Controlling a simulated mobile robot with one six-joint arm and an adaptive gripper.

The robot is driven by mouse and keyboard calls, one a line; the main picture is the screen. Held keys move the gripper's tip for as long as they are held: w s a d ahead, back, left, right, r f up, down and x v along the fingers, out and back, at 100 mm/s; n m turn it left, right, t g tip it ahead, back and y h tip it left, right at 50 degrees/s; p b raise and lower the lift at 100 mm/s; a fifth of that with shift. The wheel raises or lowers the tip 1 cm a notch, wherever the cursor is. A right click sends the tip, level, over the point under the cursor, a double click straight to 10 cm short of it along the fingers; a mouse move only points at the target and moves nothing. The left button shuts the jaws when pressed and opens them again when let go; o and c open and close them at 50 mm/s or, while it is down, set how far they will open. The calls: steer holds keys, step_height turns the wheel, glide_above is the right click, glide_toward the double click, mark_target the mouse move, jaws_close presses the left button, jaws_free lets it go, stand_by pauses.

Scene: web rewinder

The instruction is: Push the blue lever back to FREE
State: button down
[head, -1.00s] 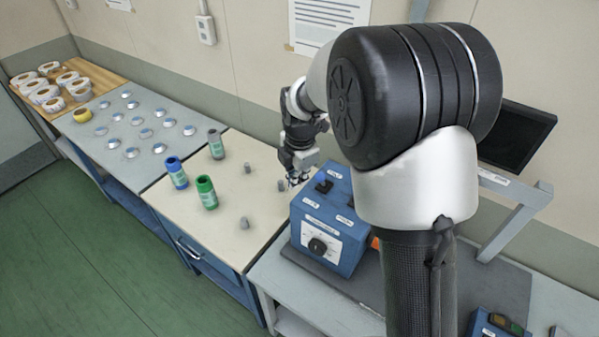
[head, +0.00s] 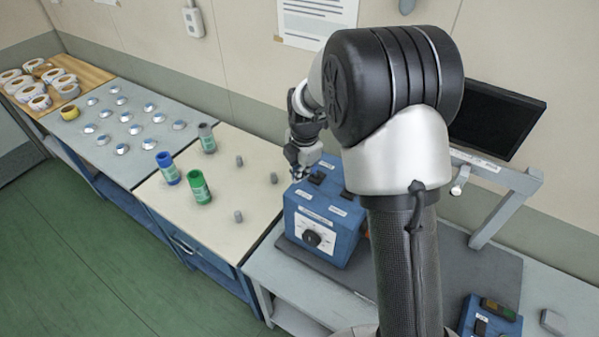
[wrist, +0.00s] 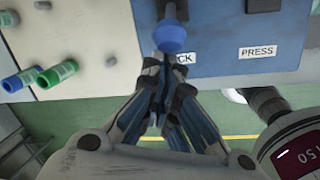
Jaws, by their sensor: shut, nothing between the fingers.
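The blue lever shows in the wrist view as a round blue knob (wrist: 171,37) on a short stem at the edge of the blue machine box (wrist: 225,60). The knob partly covers a white label ending in "CK". No FREE label is readable. My gripper (wrist: 164,65) is shut and empty, its fingertips just below the knob in the wrist view; I cannot tell whether they touch it. In the head view my gripper (head: 297,168) is at the back left of the blue box (head: 350,245). I cannot make out the lever there.
A "PRESS" label (wrist: 257,52) and a black switch (wrist: 263,5) are right of the knob. Blue (head: 168,170) and green (head: 199,188) cylinders and several grey pegs stand on the cream table left of the box. A dark monitor (head: 495,118) stands at the right.

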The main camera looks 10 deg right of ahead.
steer(key=shift+w+d+r+g+p, duration=0.2)
steer(key=shift+w+r+g+p, duration=0.1)
steer(key=shift+p, duration=0.25)
steer(key=shift+d+r+y+p, duration=0.1)
steer(key=shift+d+y+p, duration=0.05)
steer(key=shift+y+p, duration=0.25)
steer(key=w+d+g+y+p, duration=0.1)
steer(key=w+d+r+g+y+p, duration=0.1)
steer(key=p, duration=0.1)
steer(key=shift+w+d+r+g, duration=0.15)
steer(key=shift+w+r+g, duration=0.05)
steer(key=shift+r+g, duration=0.1)
steer(key=shift+w+d+r, duration=0.15)
steer(key=shift+w+d, duration=1.45)
steer(key=shift+w, duration=0.05)
